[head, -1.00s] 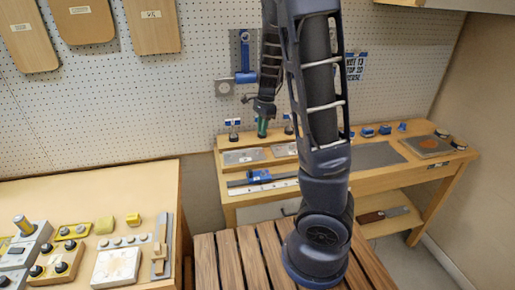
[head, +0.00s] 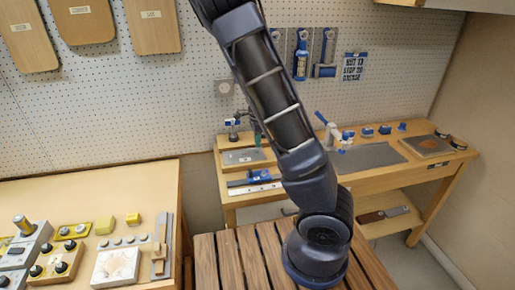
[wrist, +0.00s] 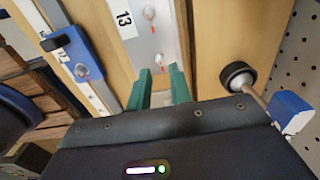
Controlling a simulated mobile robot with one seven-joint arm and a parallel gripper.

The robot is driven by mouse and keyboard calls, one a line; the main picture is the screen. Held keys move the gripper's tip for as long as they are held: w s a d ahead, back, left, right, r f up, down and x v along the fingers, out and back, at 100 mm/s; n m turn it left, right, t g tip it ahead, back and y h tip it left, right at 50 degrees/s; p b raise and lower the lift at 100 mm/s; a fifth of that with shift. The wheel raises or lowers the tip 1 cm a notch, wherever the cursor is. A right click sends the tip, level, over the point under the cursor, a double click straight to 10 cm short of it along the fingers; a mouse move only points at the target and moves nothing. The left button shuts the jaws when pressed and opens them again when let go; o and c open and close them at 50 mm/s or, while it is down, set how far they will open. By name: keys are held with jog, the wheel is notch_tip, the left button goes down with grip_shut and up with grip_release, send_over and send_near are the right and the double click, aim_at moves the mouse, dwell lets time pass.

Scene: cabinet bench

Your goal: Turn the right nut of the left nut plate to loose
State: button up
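The left nut plate (head: 243,156) is a pale metal plate on the back bench in the head view. In the wrist view the plate (wrist: 130,22) carries a "13" label and two small bolted nuts. The nearer one, the right nut (wrist: 158,58), lies just beyond the gap between my fingertips; the other nut (wrist: 148,12) is at the top edge. My gripper (wrist: 159,74) has two green fingers spread apart, with nothing between them. I cannot tell how high they are above the plate. In the head view my arm hides most of the gripper and the bench right of the plate.
A blue block on a white ruler strip (wrist: 88,82) lies beside the plate. A black round knob on a post (wrist: 238,75) and a blue block (wrist: 290,110) stand on the pegboard side. A grey mat (head: 372,155) lies further right on the bench.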

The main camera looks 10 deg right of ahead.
aim_at(257, 151)
jog(key=shift+f, duration=2)
grip_shut()
